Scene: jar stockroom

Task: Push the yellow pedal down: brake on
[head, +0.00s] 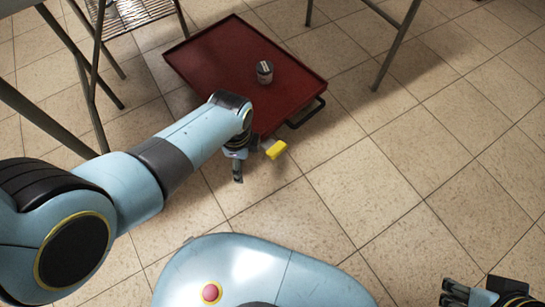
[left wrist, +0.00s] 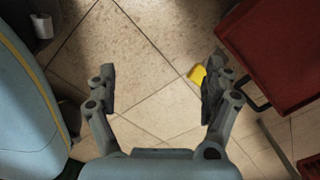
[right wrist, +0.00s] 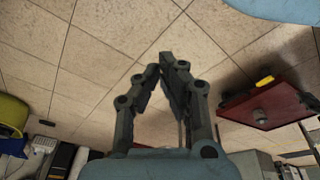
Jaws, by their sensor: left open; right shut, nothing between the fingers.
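The yellow pedal (head: 276,149) sticks out low at the near side of a dark red flat cart (head: 215,75). My left gripper (head: 238,175) points down just left of the pedal in the head view. In the left wrist view its fingers (left wrist: 158,88) are spread and empty, and the pedal (left wrist: 197,75) shows beside the right-hand finger, partly hidden by it. I cannot tell whether they touch. The pedal (right wrist: 265,81) also shows in the right wrist view. My right gripper (head: 452,292) is at the bottom right, far from the cart; its fingertips (right wrist: 163,62) are together and empty.
A small dark jar with a pale label (head: 265,71) stands on the cart. A black handle (head: 306,113) sits at the cart's near right edge. Metal-legged tables (head: 398,45) stand behind and to the left. The tiled floor (head: 400,160) right of the cart is clear.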

